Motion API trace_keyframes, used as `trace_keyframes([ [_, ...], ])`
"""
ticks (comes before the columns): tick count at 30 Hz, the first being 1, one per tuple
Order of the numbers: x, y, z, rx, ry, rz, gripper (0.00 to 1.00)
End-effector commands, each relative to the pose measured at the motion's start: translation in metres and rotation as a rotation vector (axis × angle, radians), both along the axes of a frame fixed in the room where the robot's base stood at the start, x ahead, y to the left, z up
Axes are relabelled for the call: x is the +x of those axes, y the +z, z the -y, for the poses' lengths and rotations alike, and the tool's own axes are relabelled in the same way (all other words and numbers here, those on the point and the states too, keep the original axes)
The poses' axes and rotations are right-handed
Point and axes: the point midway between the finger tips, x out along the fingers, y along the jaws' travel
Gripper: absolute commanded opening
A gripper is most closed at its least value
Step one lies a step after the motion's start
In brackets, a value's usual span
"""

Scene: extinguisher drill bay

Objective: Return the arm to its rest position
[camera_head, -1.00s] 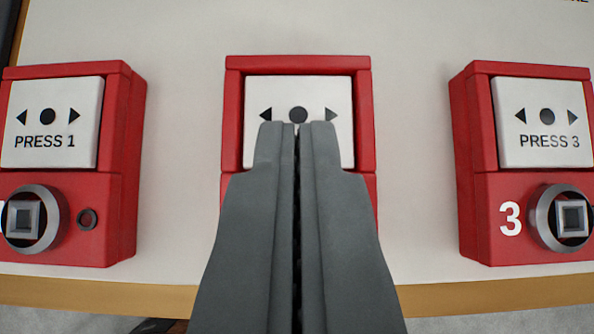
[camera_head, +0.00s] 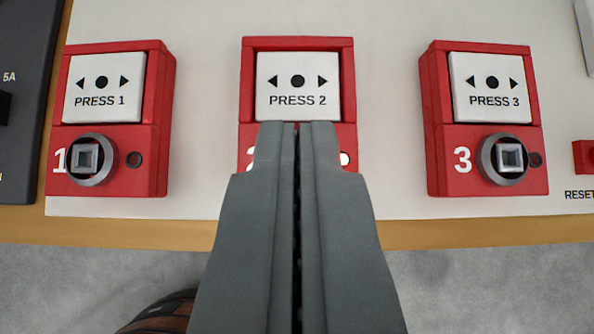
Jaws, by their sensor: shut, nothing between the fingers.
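My gripper (camera_head: 297,128) points forward from the bottom middle of the view. Its two grey fingers are shut against each other with nothing between them. The fingertips appear over the lower part of the middle red call point (camera_head: 348,90), just under its white PRESS 2 plate (camera_head: 297,87). I cannot tell the exact gap to it. The fingers hide most of that box's lower half. My arm behind the gripper is out of view.
Red call points PRESS 1 (camera_head: 152,180) and PRESS 3 (camera_head: 435,180) flank the middle one on a pale panel (camera_head: 205,130) with a wooden edge (camera_head: 480,234). A dark unit (camera_head: 25,150) stands left, a red reset part (camera_head: 583,158) right. Grey floor lies below.

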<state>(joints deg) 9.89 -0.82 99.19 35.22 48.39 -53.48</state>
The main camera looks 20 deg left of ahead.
Motion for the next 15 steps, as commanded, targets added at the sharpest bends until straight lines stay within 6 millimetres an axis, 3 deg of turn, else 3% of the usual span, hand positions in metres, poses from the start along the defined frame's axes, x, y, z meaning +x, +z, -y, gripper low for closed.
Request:
trace_keyframes([
  [10, -0.004, 0.002, -0.001, -0.002, -0.006, 0.005, 0.00],
  [15, -0.031, 0.015, -0.005, -0.014, -0.055, 0.032, 0.00],
])
